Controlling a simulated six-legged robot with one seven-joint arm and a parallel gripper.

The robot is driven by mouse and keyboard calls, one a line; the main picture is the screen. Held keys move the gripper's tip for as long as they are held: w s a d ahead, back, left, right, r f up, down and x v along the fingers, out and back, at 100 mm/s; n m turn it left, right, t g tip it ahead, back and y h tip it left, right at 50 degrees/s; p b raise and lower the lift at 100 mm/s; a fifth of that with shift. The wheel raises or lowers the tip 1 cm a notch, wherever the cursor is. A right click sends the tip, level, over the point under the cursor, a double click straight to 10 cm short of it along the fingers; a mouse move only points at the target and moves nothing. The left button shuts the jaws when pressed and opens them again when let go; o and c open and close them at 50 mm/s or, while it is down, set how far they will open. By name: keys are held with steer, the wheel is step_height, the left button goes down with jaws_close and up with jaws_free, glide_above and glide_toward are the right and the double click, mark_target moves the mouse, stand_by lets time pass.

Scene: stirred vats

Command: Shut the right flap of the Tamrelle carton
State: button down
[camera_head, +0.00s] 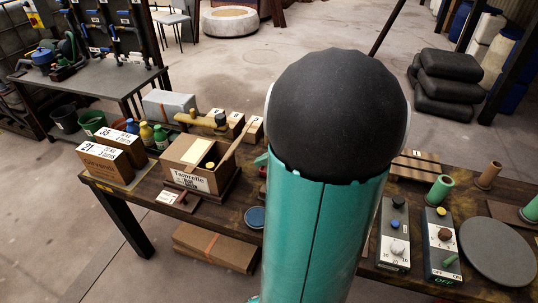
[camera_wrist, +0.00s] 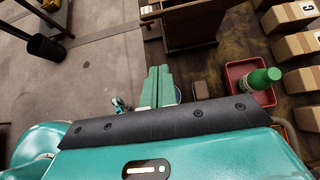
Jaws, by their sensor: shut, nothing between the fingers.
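The Tamrelle carton (camera_head: 186,181) is an open brown box with a white front label, standing on the bench left of my arm in the head view. Its right flap (camera_head: 232,146) stands up and leans outward to the right. Inside, a pale panel and a dark-and-yellow item partly show. In the wrist view, a brown box wall (camera_wrist: 189,25) at the top edge looks like the carton, cut off by the frame. My gripper (camera_wrist: 159,70) has its two green fingers together with nothing between them, apart from that wall. In the head view my arm mostly hides the gripper.
Two labelled boxes (camera_head: 104,165) stand left of the carton, with several small bottles (camera_head: 147,133) behind. A green bottle (camera_wrist: 257,79) stands in a red tray (camera_wrist: 236,74), near small cartons (camera_wrist: 290,15). Control boxes (camera_head: 394,240) and a grey disc (camera_head: 498,252) lie right.

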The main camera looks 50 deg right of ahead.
steer(key=w+a, duration=0.2)
steer(key=w, duration=0.4)
steer(key=shift+a+f, duration=0.2)
steer(key=shift+f, duration=0.05)
